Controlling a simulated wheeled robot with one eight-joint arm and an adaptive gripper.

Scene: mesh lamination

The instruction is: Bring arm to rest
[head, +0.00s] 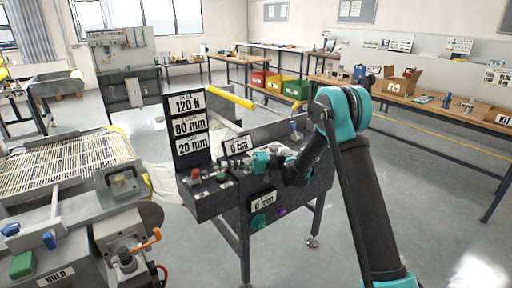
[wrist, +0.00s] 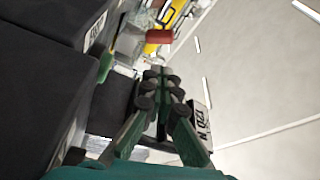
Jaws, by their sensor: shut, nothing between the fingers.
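My arm rises from the lower right of the head view, bends at a teal elbow, and reaches down to the left. My gripper (head: 262,162) is over the control panel of the grey machine (head: 222,192), close to the small "0 cm" display (head: 238,146). In the wrist view the green and dark fingers of my gripper (wrist: 158,76) are together, with nothing held between them. The fingertips are too small in the head view to tell whether they touch the panel.
A black sign board (head: 188,130) and yellow roller (head: 230,97) stand behind the panel. A machine with a slatted bed (head: 70,165) fills the left. Grey floor (head: 435,200) is open at right.

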